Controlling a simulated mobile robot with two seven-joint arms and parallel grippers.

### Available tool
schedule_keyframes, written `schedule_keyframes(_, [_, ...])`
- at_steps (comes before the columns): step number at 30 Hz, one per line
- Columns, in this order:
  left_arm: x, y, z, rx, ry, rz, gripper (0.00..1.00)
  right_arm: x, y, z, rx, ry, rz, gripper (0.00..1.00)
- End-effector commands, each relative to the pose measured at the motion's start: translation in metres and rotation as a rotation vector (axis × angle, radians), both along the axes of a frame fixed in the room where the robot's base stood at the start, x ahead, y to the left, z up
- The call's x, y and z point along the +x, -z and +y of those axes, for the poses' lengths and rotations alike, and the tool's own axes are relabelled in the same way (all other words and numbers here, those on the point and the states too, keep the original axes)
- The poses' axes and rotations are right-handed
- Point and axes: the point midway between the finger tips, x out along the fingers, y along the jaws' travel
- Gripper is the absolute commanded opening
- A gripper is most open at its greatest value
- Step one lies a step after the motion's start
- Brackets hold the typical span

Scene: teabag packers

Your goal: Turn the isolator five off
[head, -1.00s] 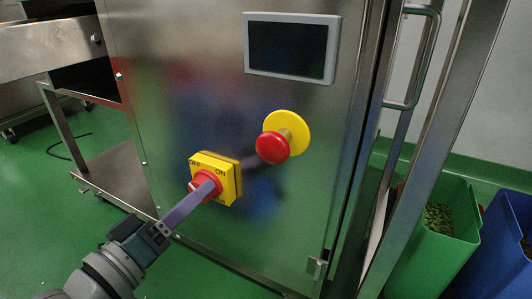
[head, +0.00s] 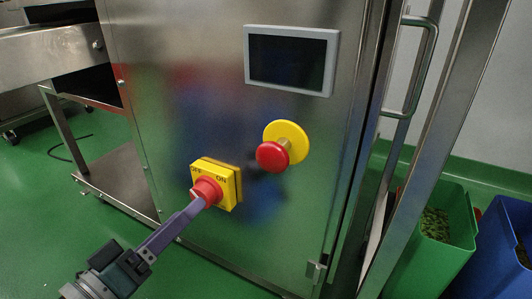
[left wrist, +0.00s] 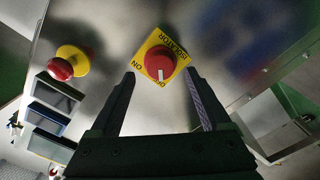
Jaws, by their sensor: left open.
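The isolator is a yellow box (head: 229,184) with a red rotary knob (head: 205,189) on the steel cabinet front, with ON and OFF lettering. My left gripper (head: 194,208) is just in front of and below the knob in the head view. In the left wrist view its two fingers (left wrist: 161,75) are wide apart with nothing between them. My right gripper is not in view.
A red emergency button (head: 272,156) on a yellow disc is right of the isolator, below a dark screen (head: 289,58). The cabinet door has a handle (head: 428,65) at right. Green (head: 443,240) and blue (head: 503,246) bins stand at right.

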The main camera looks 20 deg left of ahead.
Motion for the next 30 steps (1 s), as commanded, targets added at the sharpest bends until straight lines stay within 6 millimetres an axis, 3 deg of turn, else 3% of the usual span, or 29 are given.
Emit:
schedule_keyframes(3, [-0.027,-0.002,0.002,0.001,0.0,0.007,0.81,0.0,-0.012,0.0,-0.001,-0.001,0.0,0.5])
schedule_keyframes(10, [-0.059,-0.001,0.005,-0.001,0.0,0.003,0.81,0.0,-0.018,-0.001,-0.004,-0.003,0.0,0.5])
schedule_keyframes(27, [-0.064,0.0,0.005,-0.001,0.0,0.0,0.81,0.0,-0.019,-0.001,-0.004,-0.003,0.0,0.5])
schedule_keyframes(30, [-0.063,-0.008,0.003,0.002,0.004,0.008,0.81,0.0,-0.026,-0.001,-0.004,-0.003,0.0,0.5])
